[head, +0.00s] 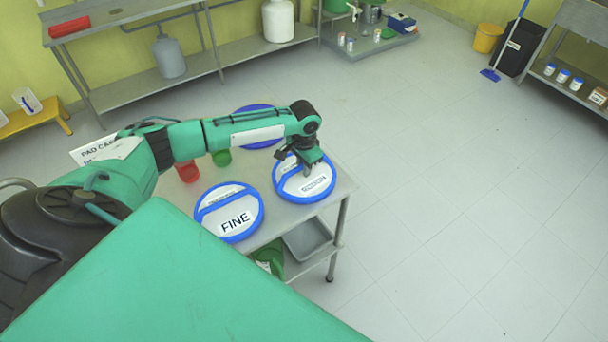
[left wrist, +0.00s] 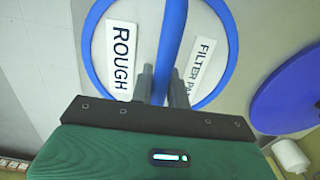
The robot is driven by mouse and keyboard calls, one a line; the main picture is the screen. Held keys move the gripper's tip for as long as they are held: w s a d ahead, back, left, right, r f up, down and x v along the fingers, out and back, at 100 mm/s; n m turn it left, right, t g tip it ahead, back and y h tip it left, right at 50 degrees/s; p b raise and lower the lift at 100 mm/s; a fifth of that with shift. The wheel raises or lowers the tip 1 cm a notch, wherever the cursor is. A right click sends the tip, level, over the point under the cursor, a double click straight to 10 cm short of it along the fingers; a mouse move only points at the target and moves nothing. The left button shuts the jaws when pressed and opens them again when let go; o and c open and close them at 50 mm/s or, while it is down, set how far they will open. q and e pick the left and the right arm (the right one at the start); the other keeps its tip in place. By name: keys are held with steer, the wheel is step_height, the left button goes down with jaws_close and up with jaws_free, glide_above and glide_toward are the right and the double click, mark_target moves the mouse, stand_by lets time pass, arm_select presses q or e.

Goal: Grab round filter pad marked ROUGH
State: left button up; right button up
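The ROUGH filter pad is a white disc with a blue rim and a blue bar across it (head: 318,186). It lies at the right end of the steel cart top. Its ROUGH label reads clearly in the left wrist view (left wrist: 121,55). My left gripper (head: 306,171) is down over this pad. In the left wrist view its two grey fingers (left wrist: 161,84) stand on both sides of the blue bar, close against it with no clear gap. My right gripper is in neither view.
The FINE pad (head: 235,222) lies beside the ROUGH pad, and another blue-rimmed pad (head: 252,109) lies behind my arm. A red cup (head: 187,172) and a green cup (head: 221,158) stand on the cart. The floor to the right is clear.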

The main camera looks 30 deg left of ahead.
arm_select(q)
jaws_close()
